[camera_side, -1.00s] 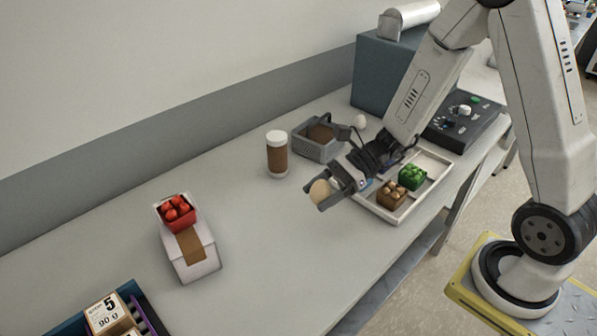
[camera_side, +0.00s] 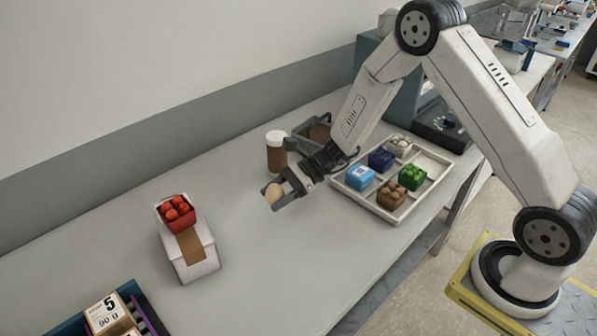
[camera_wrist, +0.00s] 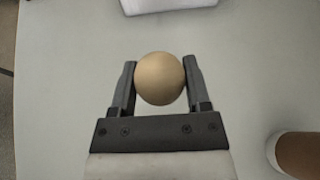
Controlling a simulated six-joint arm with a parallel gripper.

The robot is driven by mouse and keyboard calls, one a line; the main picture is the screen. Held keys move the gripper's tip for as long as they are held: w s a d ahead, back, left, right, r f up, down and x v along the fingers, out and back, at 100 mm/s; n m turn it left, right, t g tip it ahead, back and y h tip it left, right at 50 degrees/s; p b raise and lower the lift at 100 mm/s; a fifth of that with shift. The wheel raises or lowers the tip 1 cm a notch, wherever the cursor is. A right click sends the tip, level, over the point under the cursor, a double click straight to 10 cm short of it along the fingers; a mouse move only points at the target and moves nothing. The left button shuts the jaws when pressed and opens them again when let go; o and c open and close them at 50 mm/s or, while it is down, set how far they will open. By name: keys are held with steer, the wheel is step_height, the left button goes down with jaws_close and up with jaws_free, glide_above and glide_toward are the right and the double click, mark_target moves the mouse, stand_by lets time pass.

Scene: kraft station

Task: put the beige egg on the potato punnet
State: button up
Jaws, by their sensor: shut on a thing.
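The beige egg (camera_side: 273,193) is held between the two fingers of my gripper (camera_side: 282,194), above the grey bench left of the tray. In the wrist view the egg (camera_wrist: 160,78) sits between the fingertips of my gripper (camera_wrist: 159,82), with a finger touching each side. A brown punnet of brown lumps (camera_side: 392,195), which looks like the potato punnet, stands in the near compartment of the white tray, to the right of my gripper. The egg is well apart from it.
The white tray (camera_side: 376,211) also holds blue, light blue, green and pale punnets. A brown jar with a white lid (camera_side: 276,152) stands close behind my gripper. A red punnet (camera_side: 177,212) sits on a white device at left.

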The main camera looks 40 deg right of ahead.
mark_target(269, 217)
steer(key=shift+w+a+f, duration=0.2)
steer(key=shift+w+f, duration=0.7)
steer(key=shift+f, duration=0.2)
steer(key=shift+w+f, duration=0.15)
steer(key=shift+f, duration=0.1)
steer(key=shift+w+f, duration=0.1)
steer(key=shift+f, duration=1.5)
steer(key=o, duration=0.9)
steer(key=shift+f, duration=0.1)
steer(key=shift+o, duration=0.2)
steer(key=v, duration=1.2)
